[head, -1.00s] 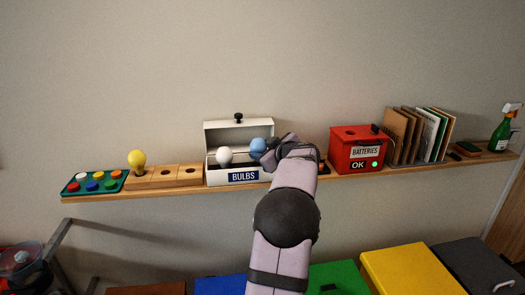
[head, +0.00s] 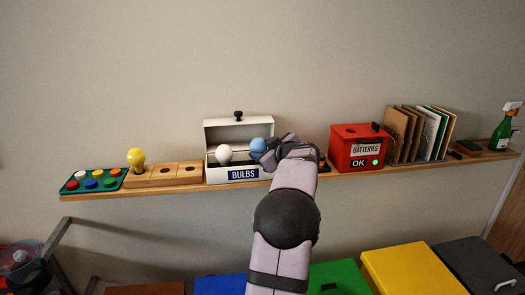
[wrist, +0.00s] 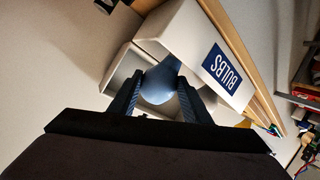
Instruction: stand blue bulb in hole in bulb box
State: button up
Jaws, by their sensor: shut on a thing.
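The blue bulb (head: 258,145) is at the right side of the open white bulb box (head: 243,174), which is labelled BULBS. My gripper (head: 266,150) is shut on it. In the wrist view the blue bulb (wrist: 160,82) is between the two fingers (wrist: 161,95), with the box (wrist: 180,35) just beyond. The bulb's lower end and the hole under it are hidden, so I cannot tell whether it is in the hole. A white bulb (head: 224,153) stands in the box to the left of the blue one.
A wooden block (head: 165,175) with a yellow bulb (head: 136,160) and a tray of coloured buttons (head: 94,181) are left on the shelf. A red battery box (head: 357,149) and upright folders (head: 418,134) are right. Coloured bins (head: 400,268) stand below.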

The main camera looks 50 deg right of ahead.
jog(key=shift+f+b, duration=0.85)
jog(key=shift+b, duration=0.25)
dwell(2.2)
jog(key=o, duration=0.4)
jog(key=o, duration=0.5)
jog(key=shift+o, duration=0.2)
jog(key=shift+f, duration=0.15)
jog(key=shift+a+f, duration=0.1)
jog(key=shift+f, duration=0.05)
jog(key=shift+c, duration=0.4)
jog(key=shift+o, duration=0.5)
jog(key=shift+w+r, duration=0.1)
jog(key=shift+r, duration=0.35)
jog(key=shift+r, duration=0.85)
